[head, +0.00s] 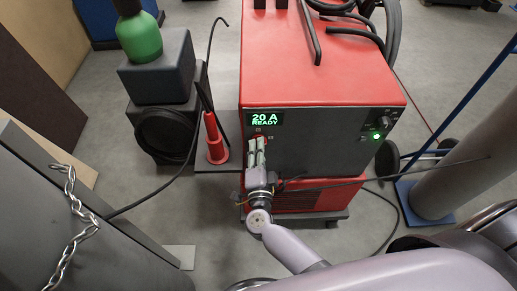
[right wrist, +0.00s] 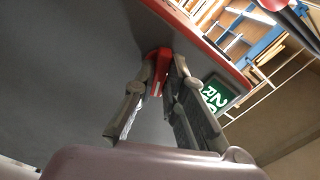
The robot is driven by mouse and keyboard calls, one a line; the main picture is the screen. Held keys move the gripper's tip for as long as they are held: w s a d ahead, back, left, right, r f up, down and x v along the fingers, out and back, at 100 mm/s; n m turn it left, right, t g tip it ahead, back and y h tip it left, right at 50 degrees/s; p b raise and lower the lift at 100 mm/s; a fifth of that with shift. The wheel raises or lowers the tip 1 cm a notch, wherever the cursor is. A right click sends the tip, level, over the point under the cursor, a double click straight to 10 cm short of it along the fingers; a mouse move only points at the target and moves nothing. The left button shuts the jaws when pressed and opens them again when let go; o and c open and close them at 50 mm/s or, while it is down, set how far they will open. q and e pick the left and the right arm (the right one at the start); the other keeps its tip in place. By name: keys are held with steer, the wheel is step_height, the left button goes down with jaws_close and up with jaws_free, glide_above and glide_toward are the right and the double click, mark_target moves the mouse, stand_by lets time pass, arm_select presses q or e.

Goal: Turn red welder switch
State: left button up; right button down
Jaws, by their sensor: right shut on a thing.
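The red welder (head: 325,60) stands in the middle of the head view, with a dark front panel. Its display (head: 264,118) reads "20 A READY" in green, and a green light (head: 376,136) glows at the panel's right. My right gripper (head: 258,144) is at the panel just below the display. In the right wrist view its fingers (right wrist: 160,72) are shut on the red switch (right wrist: 158,60), which sticks out from the dark panel. In the head view the fingers mostly hide the switch. My left gripper is in neither view.
A red cone-shaped holder (head: 214,143) and a black box (head: 160,68) with a green bottle (head: 138,38) stand left of the welder. A dark cable (head: 400,176) crosses in front of it. A chain (head: 68,212) hangs on a grey cabinet at lower left. Grey floor is free between.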

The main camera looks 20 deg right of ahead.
steer(key=shift+f+m+b, duration=0.1)
steer(key=shift+m+b, duration=0.55)
steer(key=shift+m, duration=1.65)
steer(key=c, duration=1.6)
jaws_free()
steer(key=shift+c, duration=0.2)
steer(key=shift+s, duration=0.1)
steer(key=v, duration=1.2)
